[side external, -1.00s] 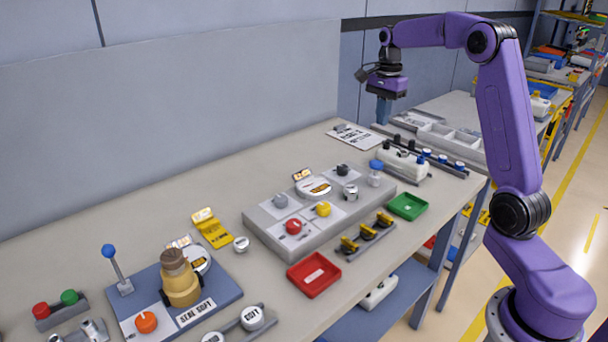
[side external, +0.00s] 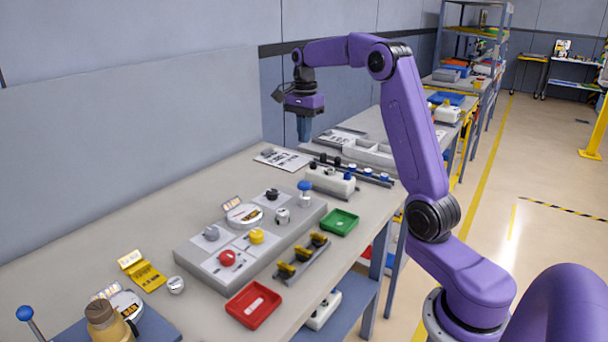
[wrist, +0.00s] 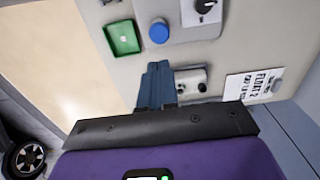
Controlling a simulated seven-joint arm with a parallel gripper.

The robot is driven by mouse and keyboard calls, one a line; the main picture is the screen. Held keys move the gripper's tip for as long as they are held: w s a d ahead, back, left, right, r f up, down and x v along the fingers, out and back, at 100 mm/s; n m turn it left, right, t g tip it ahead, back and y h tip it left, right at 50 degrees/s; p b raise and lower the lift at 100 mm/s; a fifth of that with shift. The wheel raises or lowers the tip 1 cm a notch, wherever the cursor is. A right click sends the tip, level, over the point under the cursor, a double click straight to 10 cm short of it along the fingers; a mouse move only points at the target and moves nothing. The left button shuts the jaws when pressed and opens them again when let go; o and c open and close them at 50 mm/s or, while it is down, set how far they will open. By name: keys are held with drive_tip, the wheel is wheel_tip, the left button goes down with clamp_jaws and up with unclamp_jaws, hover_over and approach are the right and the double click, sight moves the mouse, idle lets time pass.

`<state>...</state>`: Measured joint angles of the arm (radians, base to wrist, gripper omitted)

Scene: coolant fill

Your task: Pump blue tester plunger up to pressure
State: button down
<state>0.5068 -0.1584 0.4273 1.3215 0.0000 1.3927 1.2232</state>
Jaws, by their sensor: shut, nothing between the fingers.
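A round blue cap (side external: 305,186) stands upright on a pale stem at the right end of the grey panel; it looks like the tester plunger. It also shows in the wrist view as a blue disc (wrist: 158,32). A second blue knob, on a tilted rod (side external: 25,312), is at the lower left, so the frames do not settle which is meant. My gripper (side external: 304,138) points down above the bench, with its blue fingers shut and empty. In the wrist view the closed fingertips (wrist: 158,66) lie just below the blue disc, apart from it.
The grey panel (side external: 185,262) carries a gauge (side external: 243,215) and several knobs. A printed sheet (side external: 283,159) lies behind. A brown-topped yellow container (side external: 104,322) is at lower left.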

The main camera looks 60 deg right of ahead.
sight(304, 183)
wheel_tip(304, 183, down, 13)
drive_tip(key=shift+r, duration=0.15)
idle(0.5)
drive_tip(key=shift+f, duration=1.45)
wheel_tip(304, 183, up, 14)
drive_tip(key=shift+r, duration=0.25)
idle(1.0)
wheel_tip(304, 183, up, 2)
drive_tip(key=shift+r, duration=0.25)
